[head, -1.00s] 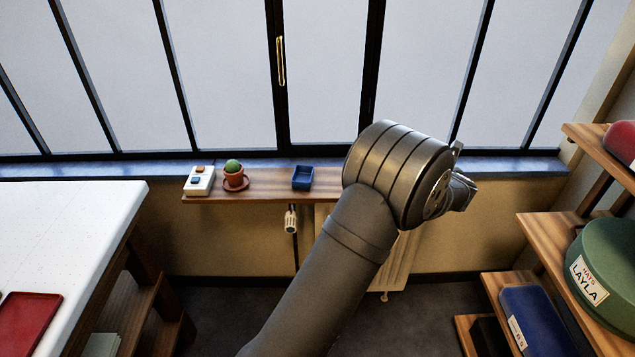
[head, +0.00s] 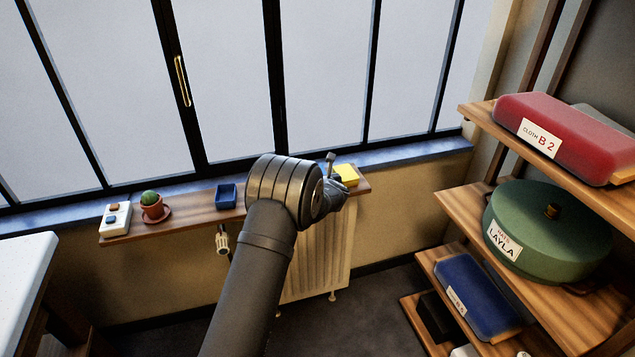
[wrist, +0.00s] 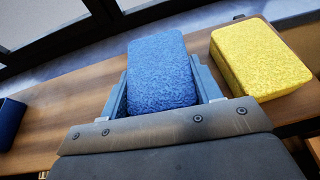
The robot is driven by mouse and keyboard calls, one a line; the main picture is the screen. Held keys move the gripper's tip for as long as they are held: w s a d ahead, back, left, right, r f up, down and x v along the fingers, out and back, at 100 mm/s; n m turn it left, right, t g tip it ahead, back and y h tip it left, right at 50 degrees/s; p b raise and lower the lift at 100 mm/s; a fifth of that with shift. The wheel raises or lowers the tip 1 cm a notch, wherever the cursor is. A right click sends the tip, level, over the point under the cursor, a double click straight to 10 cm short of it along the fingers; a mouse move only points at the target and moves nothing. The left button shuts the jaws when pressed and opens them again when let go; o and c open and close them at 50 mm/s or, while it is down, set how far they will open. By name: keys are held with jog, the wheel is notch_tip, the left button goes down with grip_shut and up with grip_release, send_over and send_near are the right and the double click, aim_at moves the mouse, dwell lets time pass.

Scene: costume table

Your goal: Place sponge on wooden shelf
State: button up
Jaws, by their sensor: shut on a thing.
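In the wrist view a blue sponge (wrist: 160,72) lies between the two jaws of my gripper (wrist: 163,88), which is shut on it. In the head view my gripper (head: 333,187) is at the right part of a wooden shelf (head: 185,230) below the window; the blue sponge is hidden there. A yellow sponge (head: 346,174) rests near that shelf's right end, just right of my gripper; it also shows in the wrist view (wrist: 258,58). The wooden shelf (wrist: 55,125) lies beneath both. I cannot tell whether the blue sponge touches it.
The window shelf also holds a switch box (head: 115,217), a potted cactus (head: 152,206) and a blue tray (head: 226,196). At right, wooden shelving (head: 455,205) carries a red case (head: 550,135), a green hat box (head: 550,232) and a blue case (head: 475,290). A white table (head: 22,262) stands at left.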

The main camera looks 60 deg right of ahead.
jog(key=shift+f, duration=0.75)
jog(key=shift+f, duration=0.1)
jog(key=o, duration=1)
jog(key=shift+s+a+r, duration=0.2)
jog(key=shift+r, duration=0.05)
jog(key=v, duration=1.1)
jog(key=shift+s+a, duration=0.15)
